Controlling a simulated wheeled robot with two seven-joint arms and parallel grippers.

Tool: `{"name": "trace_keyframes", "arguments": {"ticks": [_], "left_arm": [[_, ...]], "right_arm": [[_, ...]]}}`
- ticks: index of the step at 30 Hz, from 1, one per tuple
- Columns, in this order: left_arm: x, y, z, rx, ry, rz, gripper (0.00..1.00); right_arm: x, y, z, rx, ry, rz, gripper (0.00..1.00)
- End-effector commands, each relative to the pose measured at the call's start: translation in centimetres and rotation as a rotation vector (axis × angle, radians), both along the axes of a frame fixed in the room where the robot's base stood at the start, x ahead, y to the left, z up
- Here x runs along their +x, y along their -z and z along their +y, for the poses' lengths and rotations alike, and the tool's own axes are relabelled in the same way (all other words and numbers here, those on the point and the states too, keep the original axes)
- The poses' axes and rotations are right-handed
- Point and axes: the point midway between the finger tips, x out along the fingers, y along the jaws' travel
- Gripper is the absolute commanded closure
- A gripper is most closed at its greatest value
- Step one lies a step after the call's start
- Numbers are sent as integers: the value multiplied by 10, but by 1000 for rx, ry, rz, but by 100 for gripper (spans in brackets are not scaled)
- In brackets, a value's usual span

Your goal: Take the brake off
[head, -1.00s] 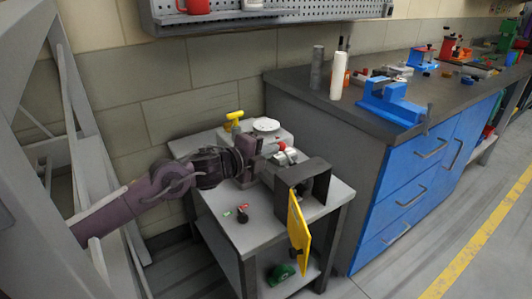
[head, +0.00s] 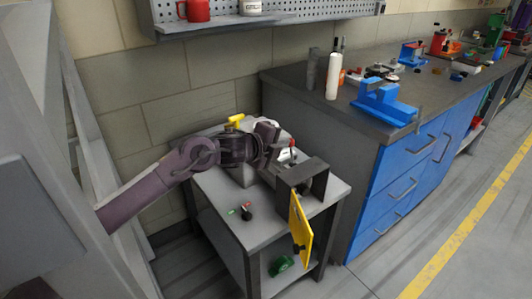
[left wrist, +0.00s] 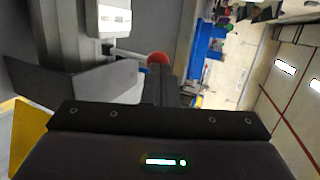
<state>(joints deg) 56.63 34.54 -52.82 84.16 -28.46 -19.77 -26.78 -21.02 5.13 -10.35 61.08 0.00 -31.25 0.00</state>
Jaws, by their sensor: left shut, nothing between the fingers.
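A lever with a red ball knob (head: 292,143) is on a pale machine (head: 245,174) on the small grey table. The red knob (left wrist: 158,59) shows clearly in the left wrist view, at the end of a light rod (left wrist: 126,52) that comes from a white body (left wrist: 115,18). My left gripper (head: 280,148) is shut and empty, over the machine close beside the knob. In the left wrist view its dark fingers (left wrist: 160,88) point toward the knob; I cannot tell whether they touch it. The gripper hides part of the machine in the head view. My right gripper is not in view.
A dark grey bracket (head: 302,170) with a hanging yellow plate (head: 300,228) stands right of the machine. A yellow handle (head: 235,119) is behind my wrist. A small switch (head: 247,212) sits on the table's (head: 265,229) front. A blue-drawered workbench (head: 405,190) stands to the right.

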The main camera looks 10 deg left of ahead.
Motion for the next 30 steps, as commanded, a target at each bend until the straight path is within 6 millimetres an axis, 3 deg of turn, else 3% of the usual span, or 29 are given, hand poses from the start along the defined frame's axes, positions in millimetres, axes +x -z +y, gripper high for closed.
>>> {"name": "trace_keyframes", "arguments": {"ticks": [13,30], "left_arm": [[29,-14,-31,-2,1,-2,100],[41,-14,-42,-1,0,-2,100]], "right_arm": [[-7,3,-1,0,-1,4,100],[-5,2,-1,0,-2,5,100]]}}
